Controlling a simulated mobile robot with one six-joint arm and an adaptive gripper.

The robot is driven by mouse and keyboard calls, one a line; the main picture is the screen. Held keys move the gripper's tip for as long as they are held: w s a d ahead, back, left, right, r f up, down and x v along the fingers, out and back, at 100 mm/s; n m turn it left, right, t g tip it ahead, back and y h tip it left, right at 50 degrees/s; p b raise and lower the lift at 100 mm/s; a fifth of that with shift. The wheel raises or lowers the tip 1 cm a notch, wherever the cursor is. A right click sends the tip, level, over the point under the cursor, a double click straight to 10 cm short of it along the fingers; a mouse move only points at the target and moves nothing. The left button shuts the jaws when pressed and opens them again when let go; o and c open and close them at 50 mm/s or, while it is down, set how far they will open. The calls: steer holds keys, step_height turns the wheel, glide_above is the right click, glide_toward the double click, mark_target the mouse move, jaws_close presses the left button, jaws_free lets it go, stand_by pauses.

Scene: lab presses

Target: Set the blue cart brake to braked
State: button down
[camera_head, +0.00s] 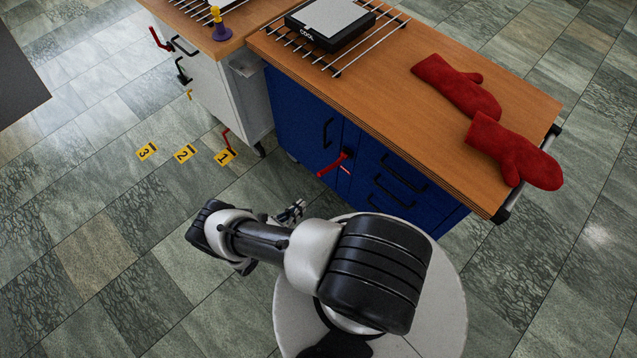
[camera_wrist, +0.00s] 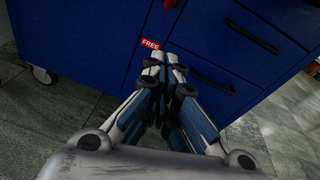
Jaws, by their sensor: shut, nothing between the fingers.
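The blue cart (camera_head: 300,112) stands right of centre in the head view, and its blue front (camera_wrist: 90,40) fills the upper wrist view. A red brake lever (camera_head: 333,164) sticks out from its front. A sliver of red, seemingly the lever (camera_wrist: 170,4), shows at the top edge of the wrist view. A small red label reading FREE (camera_wrist: 150,44) is on the front below it. My gripper (camera_wrist: 165,62) is shut and empty, its fingertips appearing just below the label. In the head view my gripper (camera_head: 296,208) is small, below and left of the lever, apart from it.
A white cart (camera_head: 226,92) with red and black levers stands to the left. Yellow floor markers 1 (camera_head: 225,157), 2 (camera_head: 186,153) and 3 (camera_head: 147,151) lie before it. Red oven mitts (camera_head: 512,150) and a device (camera_head: 328,22) on a rack lie on the blue cart's wooden top.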

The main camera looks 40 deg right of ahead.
mark_target(332, 165)
steer(key=w+d+r+b, duration=0.1)
steer(key=w+d, duration=0.1)
steer(key=d, duration=0.9)
steer(key=shift+r, duration=0.35)
steer(key=shift+r, duration=0.15)
